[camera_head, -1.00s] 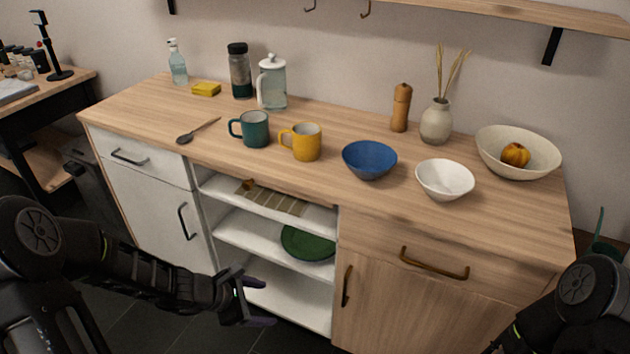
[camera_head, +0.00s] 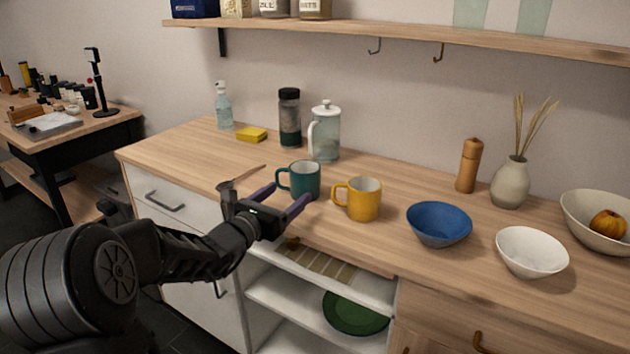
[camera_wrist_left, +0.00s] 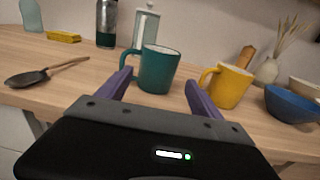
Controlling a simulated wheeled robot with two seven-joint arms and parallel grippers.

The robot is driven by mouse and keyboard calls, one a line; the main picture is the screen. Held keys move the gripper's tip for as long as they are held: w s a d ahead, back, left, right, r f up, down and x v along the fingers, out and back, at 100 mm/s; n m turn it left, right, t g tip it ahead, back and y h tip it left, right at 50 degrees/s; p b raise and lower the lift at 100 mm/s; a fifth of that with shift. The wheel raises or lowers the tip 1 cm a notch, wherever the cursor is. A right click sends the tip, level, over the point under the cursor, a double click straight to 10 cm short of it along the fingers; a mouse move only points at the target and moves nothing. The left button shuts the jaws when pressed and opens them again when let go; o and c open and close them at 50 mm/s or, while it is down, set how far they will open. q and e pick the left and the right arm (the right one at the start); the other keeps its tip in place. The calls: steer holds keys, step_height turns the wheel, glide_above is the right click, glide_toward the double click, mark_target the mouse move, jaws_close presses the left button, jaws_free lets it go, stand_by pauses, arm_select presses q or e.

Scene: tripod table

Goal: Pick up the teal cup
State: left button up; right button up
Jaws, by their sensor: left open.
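The teal cup (camera_head: 306,180) stands upright on the wooden counter, its handle toward the left. In the left wrist view the teal cup (camera_wrist_left: 158,72) is straight ahead, beyond and between the fingertips. My left gripper (camera_head: 284,194) is open and empty at the counter's front edge, just short of the cup. In the left wrist view the two purple fingers of the left gripper (camera_wrist_left: 158,84) are spread, with the right finger pointing toward the gap between the teal cup and the yellow mug (camera_head: 363,198). My right gripper is out of view.
The yellow mug stands close to the right of the teal cup. A dark spoon (camera_wrist_left: 26,78) lies to the left. A glass pitcher (camera_head: 325,137) and a dark jar (camera_head: 289,120) stand behind. A blue bowl (camera_head: 438,226) and a white bowl (camera_head: 530,254) are further right.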

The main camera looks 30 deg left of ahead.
mark_target(298, 185)
arm_select(q)
steer(key=shift+r, duration=0.1)
steer(key=shift+w+a, duration=0.15)
steer(key=shift+w, duration=1.6)
steer(key=shift+w+a, duration=0.15)
steer(key=shift+w, duration=1.55)
steer(key=w, duration=0.5)
steer(key=shift+w+a, duration=0.1)
steer(key=shift+a, duration=0.2)
steer(key=c, duration=1.4)
